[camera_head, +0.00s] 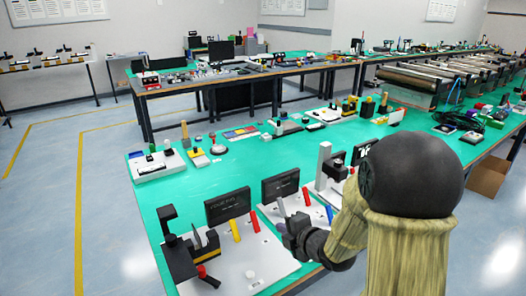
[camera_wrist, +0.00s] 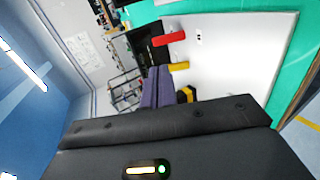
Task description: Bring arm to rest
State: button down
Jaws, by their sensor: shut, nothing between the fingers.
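My arm reaches in from the lower right of the head view, its black joint and yellowish sleeve filling the front. My gripper (camera_head: 282,207) is over the near edge of the green table (camera_head: 215,184), above or beside the white boards there. In the wrist view my gripper's fingers (camera_wrist: 156,76) are together with nothing between them. Behind them in that view are a white board (camera_wrist: 235,60), a red handle (camera_wrist: 168,39) and a yellow handle (camera_wrist: 179,66). Contact with the board cannot be told.
A black clamp stand (camera_head: 178,250) stands at the table's near left corner. Black display boxes (camera_head: 228,207) (camera_head: 281,185) stand behind the colored handles. A white upright device (camera_head: 324,165) is close to my arm. The green surface behind the boxes has bare patches.

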jog(key=s+d+f+m+g+h, duration=0.1)
jog(key=s+d+m+g+h, duration=0.25)
jog(key=s+m, duration=0.65)
jog(key=s+d+f+m+g+h, duration=0.25)
jog(key=s+m+g, duration=0.4)
jog(key=m, duration=0.65)
notch_tip(320, 180, up, 16)
jog(key=s+t+p, duration=0.1)
jog(key=s+p, duration=0.1)
jog(key=p, duration=1.3)
jog(key=shift+d+m+t, duration=0.3)
jog(key=shift+d, duration=0.1)
jog(key=shift+s+f, duration=0.15)
jog(key=shift+f, duration=0.05)
